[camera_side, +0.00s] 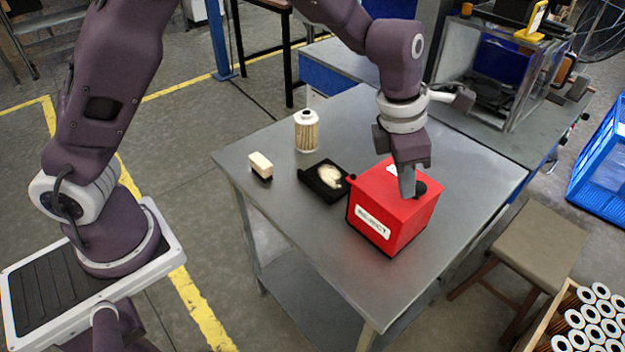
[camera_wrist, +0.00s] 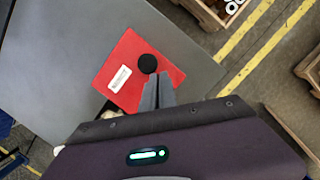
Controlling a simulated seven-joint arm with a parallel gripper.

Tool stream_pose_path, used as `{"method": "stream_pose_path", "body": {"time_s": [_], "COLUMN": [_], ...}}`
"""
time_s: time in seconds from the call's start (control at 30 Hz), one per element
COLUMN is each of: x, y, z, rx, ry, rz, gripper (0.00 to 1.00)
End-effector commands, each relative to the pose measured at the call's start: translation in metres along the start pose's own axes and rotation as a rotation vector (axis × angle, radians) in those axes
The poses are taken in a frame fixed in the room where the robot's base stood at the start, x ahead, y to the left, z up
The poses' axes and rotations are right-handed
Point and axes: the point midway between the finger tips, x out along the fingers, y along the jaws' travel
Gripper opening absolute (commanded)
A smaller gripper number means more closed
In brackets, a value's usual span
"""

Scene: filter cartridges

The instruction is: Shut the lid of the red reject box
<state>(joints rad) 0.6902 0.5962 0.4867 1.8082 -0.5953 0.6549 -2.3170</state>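The red reject box (camera_side: 375,221) stands on the steel table, with a white label on its front wall. Its red lid (camera_side: 372,187) lies flat over the top, with no gap that I can make out. In the wrist view the lid (camera_wrist: 122,62) shows as a flat red square with a white label and a round black knob (camera_wrist: 147,63). The knob (camera_side: 420,187) is partly behind my gripper in the side view. My gripper (camera_side: 407,194) points down at the lid beside the knob, fingers together (camera_wrist: 157,104) and nothing between them. Whether the tips touch the lid is unclear.
A black tray (camera_side: 312,188) with a pale item lies left of the box. A pleated filter cartridge (camera_side: 306,132) stands behind it, and a cream-and-black block (camera_side: 261,166) lies near the table's left edge. The table (camera_side: 300,237) is clear in front. A stool (camera_side: 540,243) stands to the right.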

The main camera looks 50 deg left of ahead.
Motion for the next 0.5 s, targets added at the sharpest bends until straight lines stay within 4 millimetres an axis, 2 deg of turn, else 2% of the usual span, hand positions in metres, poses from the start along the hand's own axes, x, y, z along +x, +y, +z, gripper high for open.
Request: {"method": "stream_pose_path", "body": {"time_s": [0.5], "x": [0.0008], "y": [0.0046], "z": [0.0045], "rx": [0.000], "ry": [-0.002], "rz": [0.000], "gripper": [0.00]}}
